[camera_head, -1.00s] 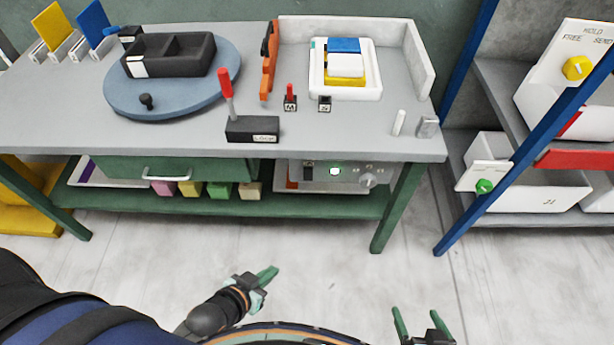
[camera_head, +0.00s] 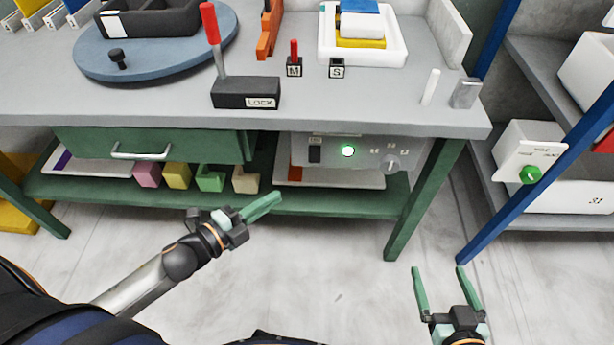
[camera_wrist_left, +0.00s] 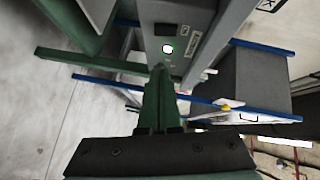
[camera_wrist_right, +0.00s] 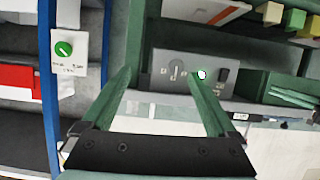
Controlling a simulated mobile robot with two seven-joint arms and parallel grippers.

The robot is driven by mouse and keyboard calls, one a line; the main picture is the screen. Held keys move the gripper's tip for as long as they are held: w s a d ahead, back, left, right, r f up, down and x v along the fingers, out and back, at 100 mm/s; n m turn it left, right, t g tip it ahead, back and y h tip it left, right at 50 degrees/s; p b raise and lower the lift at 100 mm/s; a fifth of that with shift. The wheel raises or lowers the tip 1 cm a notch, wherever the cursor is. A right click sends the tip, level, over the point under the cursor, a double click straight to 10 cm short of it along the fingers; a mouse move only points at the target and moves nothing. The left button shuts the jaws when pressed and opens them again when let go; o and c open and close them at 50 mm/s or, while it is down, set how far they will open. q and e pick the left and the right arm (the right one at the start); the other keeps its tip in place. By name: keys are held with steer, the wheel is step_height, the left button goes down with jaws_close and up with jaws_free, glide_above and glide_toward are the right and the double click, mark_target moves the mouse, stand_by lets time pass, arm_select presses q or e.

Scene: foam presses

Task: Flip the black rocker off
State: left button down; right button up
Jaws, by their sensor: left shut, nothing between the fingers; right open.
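The black rocker (camera_head: 315,154) is a small dark switch at the left of a grey control panel (camera_head: 365,160) under the workbench top. A lit green-white lamp (camera_head: 348,151) and a grey knob (camera_head: 391,164) are to its right. The rocker also shows in the left wrist view (camera_wrist_left: 165,29) and the right wrist view (camera_wrist_right: 223,75); its tilt is too small to tell. My left gripper (camera_head: 277,198) is shut and empty, in front of the lower shelf, below and left of the rocker. My right gripper (camera_head: 439,270) is open and empty, lower right, well apart from the panel.
The bench top (camera_head: 160,95) overhangs the panel. A green drawer (camera_head: 200,145) and several coloured blocks are left of it. A green bench leg (camera_head: 425,200) stands right of it, then a blue rack post (camera_head: 530,185). A black LOCK lever base (camera_head: 245,93) sits above.

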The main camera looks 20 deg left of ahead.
arm_select(q)
steer(key=shift+w+f+m+h+b, duration=0.15)
steer(key=shift+m+h+b, duration=0.1)
steer(key=shift+m, duration=0.25)
steer(key=shift+w+f+m+h+b, duration=0.15)
steer(key=shift+m+h, duration=0.1)
steer(key=shift+m, duration=0.25)
arm_select(e)
steer(key=shift+w+a+f, duration=0.1)
steer(key=shift+w+a, duration=0.05)
steer(key=shift+w, duration=0.2)
arm_select(q)
steer(key=shift+r, duration=0.1)
glide_toward(320, 160)
steer(key=d, duration=0.3)
steer(key=w+b, duration=0.1)
steer(key=w, duration=0.1)
steer(key=w+b, duration=0.1)
steer(key=w, duration=0.2)
steer(key=shift+a+f, duration=0.15)
steer(key=shift+f, duration=0.05)
arm_select(e)
step_height(320, 160, up, 12)
steer(key=w+n+t+y, duration=0.1)
steer(key=n+t+y, duration=0.1)
steer(key=t, duration=0.3)
steer(key=shift+w+a+r+y, duration=0.25)
steer(key=shift+w+y, duration=0.05)
steer(key=shift+w, duration=0.05)
